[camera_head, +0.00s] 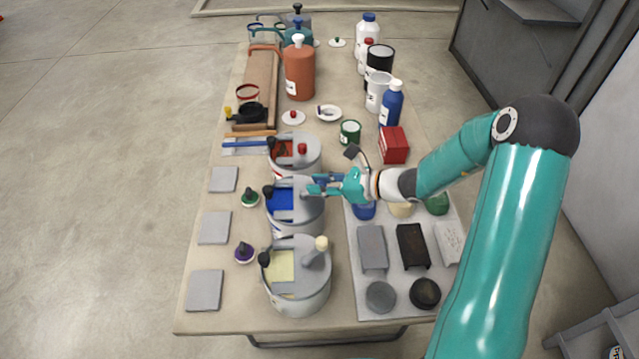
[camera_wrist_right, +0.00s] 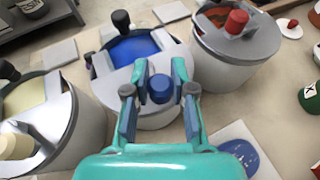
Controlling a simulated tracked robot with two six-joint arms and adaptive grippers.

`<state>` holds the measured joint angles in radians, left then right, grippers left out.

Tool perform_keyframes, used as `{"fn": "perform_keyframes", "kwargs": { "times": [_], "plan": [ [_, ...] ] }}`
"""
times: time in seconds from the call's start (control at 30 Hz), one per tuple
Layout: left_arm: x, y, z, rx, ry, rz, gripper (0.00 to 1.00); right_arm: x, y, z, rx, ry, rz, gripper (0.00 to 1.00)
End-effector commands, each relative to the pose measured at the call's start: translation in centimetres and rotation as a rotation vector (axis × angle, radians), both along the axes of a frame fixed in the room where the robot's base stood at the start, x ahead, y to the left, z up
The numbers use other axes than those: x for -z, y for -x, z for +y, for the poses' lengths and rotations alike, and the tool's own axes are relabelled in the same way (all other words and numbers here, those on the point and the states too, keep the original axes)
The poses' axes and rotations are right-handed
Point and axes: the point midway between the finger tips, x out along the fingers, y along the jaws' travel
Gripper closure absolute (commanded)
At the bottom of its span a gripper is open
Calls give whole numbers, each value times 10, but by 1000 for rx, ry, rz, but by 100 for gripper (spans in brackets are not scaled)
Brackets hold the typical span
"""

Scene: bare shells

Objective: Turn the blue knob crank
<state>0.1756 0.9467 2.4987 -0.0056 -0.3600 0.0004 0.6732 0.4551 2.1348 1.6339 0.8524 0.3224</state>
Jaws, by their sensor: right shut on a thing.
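The middle pot (camera_head: 294,218) is grey-white, holds blue stuff and has a grey lid plate with an opening and a black knob at its left. It also shows in the right wrist view (camera_wrist_right: 152,115). My teal right gripper (camera_head: 318,184) reaches over it from the right. In the right wrist view the fingers (camera_wrist_right: 158,98) are on either side of the blue knob (camera_wrist_right: 160,88) of the crank and shut on it. The rest of the crank is partly hidden by the fingers. My left gripper is not in view.
A pot with a red knob (camera_head: 302,150) stands behind, and one with a cream knob (camera_head: 321,243) in front. A grey tray (camera_head: 398,305) with blocks and discs lies right. Bottles and cans crowd the table's far end.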

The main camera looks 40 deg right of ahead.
Motion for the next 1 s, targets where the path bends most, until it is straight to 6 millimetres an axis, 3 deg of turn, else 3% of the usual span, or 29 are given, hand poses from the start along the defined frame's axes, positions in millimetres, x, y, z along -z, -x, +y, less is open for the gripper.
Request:
{"fn": "perform_keyframes", "kwargs": {
  "times": [0.27,0.6,1.0],
  "plan": [
    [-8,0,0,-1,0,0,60,-2,-3,-5,-59,1,-2,100],
    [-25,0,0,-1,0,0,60,-2,-12,-9,-277,3,-2,100],
    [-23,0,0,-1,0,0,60,1,-23,-10,-541,3,-2,100]
  ]
}}
